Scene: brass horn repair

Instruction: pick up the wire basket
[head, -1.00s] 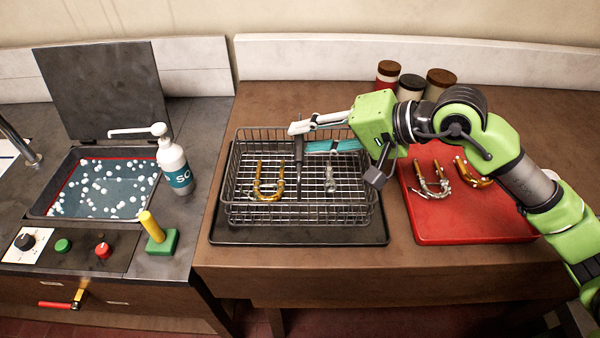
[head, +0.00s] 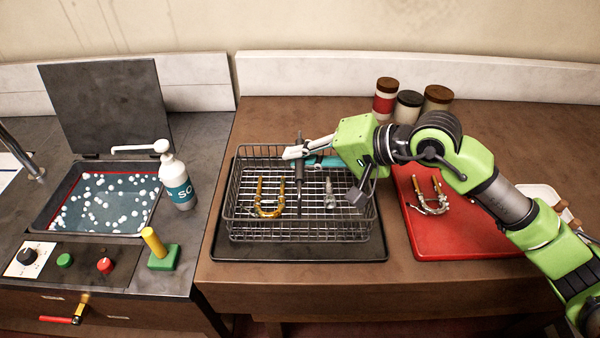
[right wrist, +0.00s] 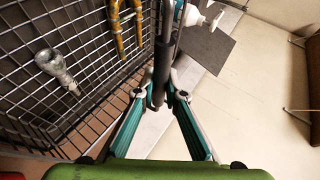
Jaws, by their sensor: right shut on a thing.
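The wire basket (head: 235,212) stands upright over a black tray (head: 300,252) on the brown bench. It holds a brass U-shaped tube (head: 270,210) and a silver mouthpiece-like part (head: 330,193). A dark upright bar, the basket's handle (head: 299,190), stands at its middle. My right gripper (head: 298,155) is shut on this handle near its top. In the right wrist view, both fingertips (right wrist: 165,100) press against the dark handle (right wrist: 162,65), with the mesh to the left. I cannot tell whether the basket is clear of the tray. My left gripper is not in view.
A sink with foam balls (head: 105,200), a soap bottle (head: 176,180) and a yellow-handled green block (head: 163,256) are at left. A red board (head: 450,240) with a U-tube (head: 430,195) lies at right. Several jars (head: 385,98) stand behind.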

